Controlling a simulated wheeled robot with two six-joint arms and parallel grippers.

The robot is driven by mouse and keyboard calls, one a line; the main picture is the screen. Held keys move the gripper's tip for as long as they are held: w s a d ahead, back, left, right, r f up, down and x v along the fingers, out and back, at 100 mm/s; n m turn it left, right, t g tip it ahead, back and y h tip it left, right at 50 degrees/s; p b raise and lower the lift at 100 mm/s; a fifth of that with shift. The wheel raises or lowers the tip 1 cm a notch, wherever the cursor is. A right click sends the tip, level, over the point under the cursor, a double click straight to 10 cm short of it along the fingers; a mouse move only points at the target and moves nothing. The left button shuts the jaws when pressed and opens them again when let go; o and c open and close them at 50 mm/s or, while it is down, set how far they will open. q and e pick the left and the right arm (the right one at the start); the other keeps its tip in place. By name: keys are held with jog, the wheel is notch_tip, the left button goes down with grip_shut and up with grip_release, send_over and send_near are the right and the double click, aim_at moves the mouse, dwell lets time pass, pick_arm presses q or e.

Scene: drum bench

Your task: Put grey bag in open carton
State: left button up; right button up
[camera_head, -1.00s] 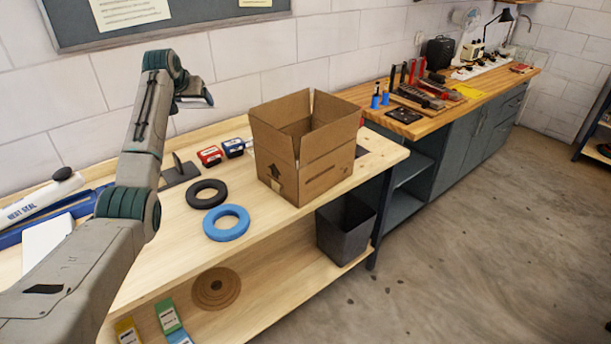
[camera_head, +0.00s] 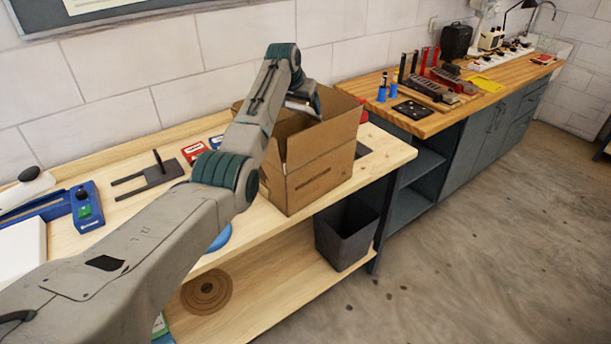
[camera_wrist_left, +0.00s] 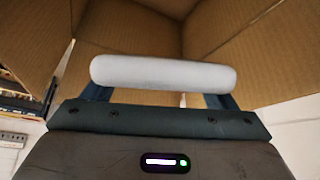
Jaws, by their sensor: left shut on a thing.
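The open carton (camera_head: 318,182) stands on the light wooden bench with its flaps up. My left gripper (camera_head: 304,104) reaches over its top from the left, at the opening. It is shut on the grey bag (camera_wrist_left: 163,73), which shows in the left wrist view as a pale, rounded bar across the fingers. Brown carton walls and flaps (camera_wrist_left: 235,40) surround it in that view. In the head view the bag is mostly hidden by the gripper, and the carton's floor is hidden. My right gripper is not in view.
A blue ring (camera_head: 220,238) is mostly hidden behind my left arm. A red box (camera_head: 193,152), a black stand (camera_head: 152,176) and a blue device (camera_head: 86,207) lie left of the carton. A dark bin (camera_head: 346,234) stands on the lower shelf. A tool-covered bench (camera_head: 425,122) adjoins at right.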

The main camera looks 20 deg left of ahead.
aim_at(305, 112)
pick_arm(q)
jog(key=shift+w+d+f+p, duration=0.1)
jog(key=shift+w+f+p, duration=0.1)
jog(key=shift+f, duration=0.4)
jog(key=shift+w+d+f+p, duration=0.1)
jog(key=shift+w+f, duration=0.05)
jog(key=shift+f, duration=0.45)
notch_tip(305, 112, down, 9)
jog(key=p, duration=0.3)
jog(key=shift+s+r, duration=0.2)
jog(key=shift+s, duration=0.15)
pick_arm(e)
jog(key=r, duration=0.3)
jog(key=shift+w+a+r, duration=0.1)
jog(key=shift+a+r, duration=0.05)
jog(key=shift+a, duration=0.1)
pick_arm(q)
jog(key=shift+f+b, duration=0.5)
jog(key=shift+f, duration=0.1)
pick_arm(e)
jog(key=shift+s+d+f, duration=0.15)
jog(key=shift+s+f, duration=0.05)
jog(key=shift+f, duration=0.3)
